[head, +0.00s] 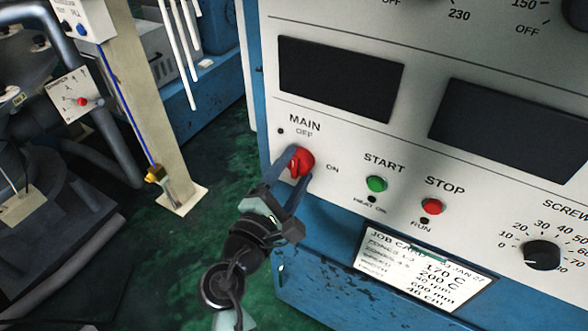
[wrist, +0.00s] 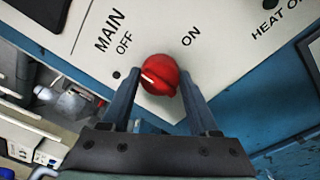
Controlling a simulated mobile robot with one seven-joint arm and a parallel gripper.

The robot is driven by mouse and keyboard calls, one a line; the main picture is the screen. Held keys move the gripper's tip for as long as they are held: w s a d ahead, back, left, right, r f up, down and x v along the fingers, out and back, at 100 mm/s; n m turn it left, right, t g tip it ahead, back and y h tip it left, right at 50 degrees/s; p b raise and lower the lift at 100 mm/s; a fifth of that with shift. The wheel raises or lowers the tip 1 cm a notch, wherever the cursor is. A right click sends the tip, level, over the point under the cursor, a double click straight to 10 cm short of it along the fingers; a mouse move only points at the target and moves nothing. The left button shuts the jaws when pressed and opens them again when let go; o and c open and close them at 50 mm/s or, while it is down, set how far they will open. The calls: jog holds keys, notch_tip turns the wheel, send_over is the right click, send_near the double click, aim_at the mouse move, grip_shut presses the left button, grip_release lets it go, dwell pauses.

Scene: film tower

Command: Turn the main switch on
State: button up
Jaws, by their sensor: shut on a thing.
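The main switch is a red round knob (head: 302,161) on the white control panel, with OFF printed above it and ON to its right. In the wrist view the red knob (wrist: 161,76) carries a white mark towards its left side, nearer the OFF lettering than the ON lettering. My gripper (head: 296,167) reaches it from below. Its two fingers stand on either side of the knob in the wrist view (wrist: 160,84), shut on it. The fingers hide part of the knob's sides.
A green START button (head: 376,184) and a red STOP button (head: 432,206) sit to the right of the switch. A black screw dial (head: 542,255) is farther right. A job card (head: 424,270) hangs below. A beige post (head: 150,110) and machinery stand left, with green floor between.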

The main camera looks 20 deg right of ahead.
jog(key=shift+c, duration=1.3)
jog(key=shift+f+m+b, duration=0.1)
jog(key=shift+m+b, duration=0.2)
jog(key=shift+b, duration=0.05)
jog(key=m+b, duration=0.1)
jog(key=b, duration=0.1)
jog(key=m+b, duration=0.1)
jog(key=m, duration=0.1)
jog(key=shift+f+m+b, duration=0.25)
jog(key=shift+m+b, duration=0.05)
jog(key=shift+b, duration=0.1)
jog(key=m+b, duration=0.4)
jog(key=b, duration=0.1)
jog(key=shift+f+m+h, duration=0.1)
jog(key=shift+m+h, duration=0.2)
jog(key=m+b, duration=0.5)
jog(key=shift+a+m+h+b, duration=0.1)
jog(key=shift+m+h+b, duration=0.2)
jog(key=shift+m, duration=0.1)
jog(key=m+b, duration=0.3)
jog(key=m, duration=0.1)
jog(key=shift+w, duration=0.1)
jog(key=shift+b, duration=0.35)
